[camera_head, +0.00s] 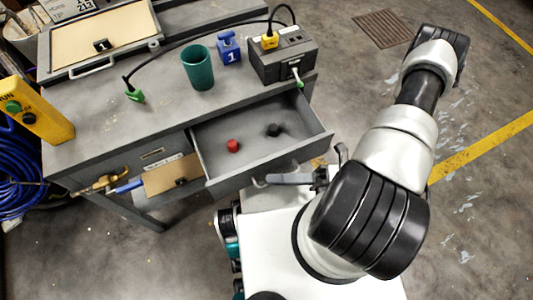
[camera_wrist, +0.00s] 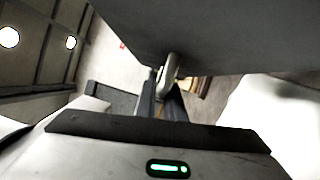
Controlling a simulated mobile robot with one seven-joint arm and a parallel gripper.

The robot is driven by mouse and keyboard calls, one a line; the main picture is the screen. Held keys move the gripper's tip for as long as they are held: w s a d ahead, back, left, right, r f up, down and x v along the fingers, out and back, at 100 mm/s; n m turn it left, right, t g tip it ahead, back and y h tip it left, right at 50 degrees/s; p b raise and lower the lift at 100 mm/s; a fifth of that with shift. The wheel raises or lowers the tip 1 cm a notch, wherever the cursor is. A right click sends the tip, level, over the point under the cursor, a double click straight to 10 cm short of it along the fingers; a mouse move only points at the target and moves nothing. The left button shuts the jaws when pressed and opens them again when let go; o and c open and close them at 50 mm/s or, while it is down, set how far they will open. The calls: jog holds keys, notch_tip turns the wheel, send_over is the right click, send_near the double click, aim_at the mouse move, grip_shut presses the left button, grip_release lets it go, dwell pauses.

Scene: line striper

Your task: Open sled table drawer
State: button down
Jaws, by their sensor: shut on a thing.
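The grey sled table (camera_head: 110,110) stands at the left in the head view. Its drawer (camera_head: 262,138) is pulled well out, with its inside showing. A red piece (camera_head: 233,146) and a dark piece (camera_head: 274,130) lie in it. The drawer's bar handle (camera_head: 285,179) runs along its front. In the wrist view my gripper (camera_wrist: 163,95) is shut on the handle (camera_wrist: 170,68), with the drawer's dark front above it. In the head view my arm hides most of the gripper.
On the table top stand a green cup (camera_head: 198,68), a blue padlock-like block (camera_head: 229,48) and a dark box (camera_head: 282,55) with cables. A yellow control box (camera_head: 36,110) is at the left. Below, a tan panel (camera_head: 172,174) sits beside the drawer. Floor at the right is clear.

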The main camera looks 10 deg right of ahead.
jog(key=s+d, duration=0.2)
jog(key=s, duration=0.6)
jog(key=shift+d+b, duration=0.15)
jog(key=shift+b, duration=0.15)
jog(key=c, duration=1.8)
grip_release()
jog(key=shift+c, duration=0.2)
jog(key=s+d+f, duration=0.1)
jog(key=d, duration=1.6)
jog(key=shift+s+d, duration=0.15)
jog(key=shift+s, duration=0.2)
jog(key=shift+f, duration=0.1)
